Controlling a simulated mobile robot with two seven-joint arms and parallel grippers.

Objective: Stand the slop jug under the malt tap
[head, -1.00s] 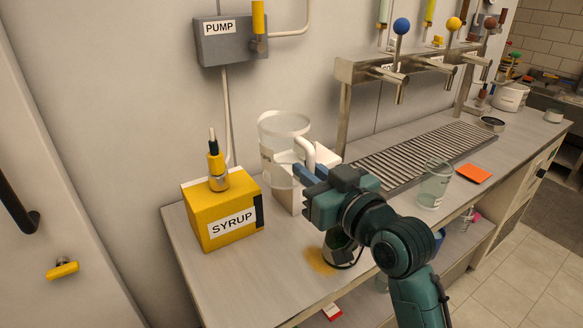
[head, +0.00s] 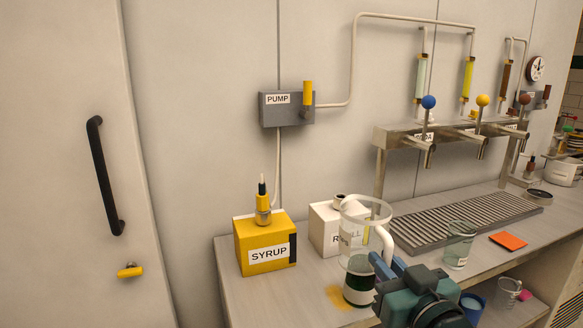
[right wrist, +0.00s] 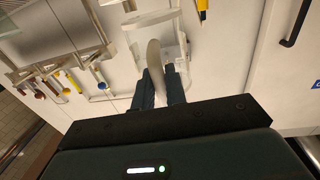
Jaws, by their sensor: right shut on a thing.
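The slop jug (head: 352,236) is a clear jug with a white handle (head: 383,246), upright in the head view. My right gripper (head: 392,270) is shut on that handle; the right wrist view shows its fingers (right wrist: 160,88) around the handle, with the jug (right wrist: 150,28) beyond. The jug overlaps the white refill box and a dark can in the picture. Three taps hang on a metal rail to the right: blue-knobbed (head: 428,103), yellow-knobbed (head: 482,101) and brown-knobbed (head: 524,100). I cannot read which is malt. The jug is left of all three. My left gripper is out of view.
A slatted drip tray (head: 465,220) lies below the taps. A clear glass (head: 459,246) and an orange mat (head: 508,241) are in front of it. The yellow syrup box (head: 264,243) and the refill box (head: 322,228) stand left. A dark can (head: 359,288) is near the counter's front.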

